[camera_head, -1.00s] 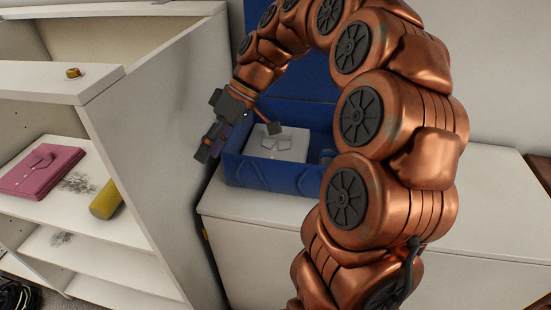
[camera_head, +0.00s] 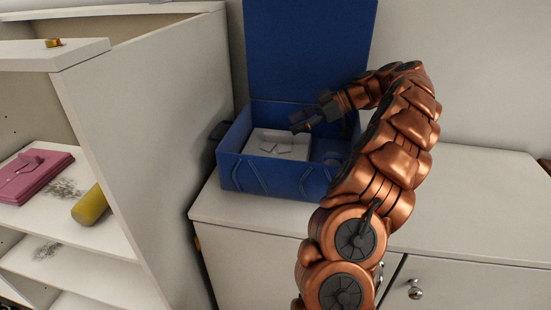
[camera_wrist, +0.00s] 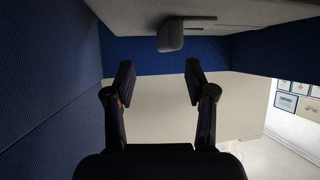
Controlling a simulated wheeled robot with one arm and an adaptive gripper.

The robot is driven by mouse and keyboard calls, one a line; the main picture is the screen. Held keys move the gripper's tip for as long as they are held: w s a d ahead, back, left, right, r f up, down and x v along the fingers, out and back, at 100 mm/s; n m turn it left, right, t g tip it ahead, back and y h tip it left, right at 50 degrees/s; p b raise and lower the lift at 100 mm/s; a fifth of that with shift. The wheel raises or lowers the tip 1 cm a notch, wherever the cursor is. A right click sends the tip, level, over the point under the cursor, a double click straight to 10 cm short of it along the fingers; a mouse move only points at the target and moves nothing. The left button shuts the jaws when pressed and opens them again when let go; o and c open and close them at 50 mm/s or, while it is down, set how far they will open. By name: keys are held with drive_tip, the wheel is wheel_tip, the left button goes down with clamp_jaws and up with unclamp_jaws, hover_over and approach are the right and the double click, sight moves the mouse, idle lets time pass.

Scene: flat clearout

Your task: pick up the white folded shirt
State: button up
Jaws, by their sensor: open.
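The white folded shirt (camera_head: 292,153) lies flat inside the open blue box (camera_head: 262,182) on the white cabinet. Its collar shows as a small raised part on top. In the wrist view, a pale flat surface with a grey raised block, likely the shirt (camera_wrist: 135,12), spans the top edge.
The box's blue lid (camera_head: 308,50) stands upright behind it. A tall white shelf unit (camera_head: 140,110) is close on the left, holding a pink folded shirt (camera_head: 35,176) and a yellow cylinder (camera_head: 90,206). The cabinet top (camera_head: 455,205) is clear on the right.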

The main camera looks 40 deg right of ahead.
sight(275, 135)
drive_tip(key=shift+x, duration=0.9)
drive_tip(key=shift+s+x, duration=0.15)
drive_tip(key=shift+x, duration=1.25)
drive_tip(key=shift+s+x, duration=0.15)
drive_tip(key=shift+x, duration=1.25)
drive_tip(key=shift+a+f, duration=0.15)
clamp_jaws()
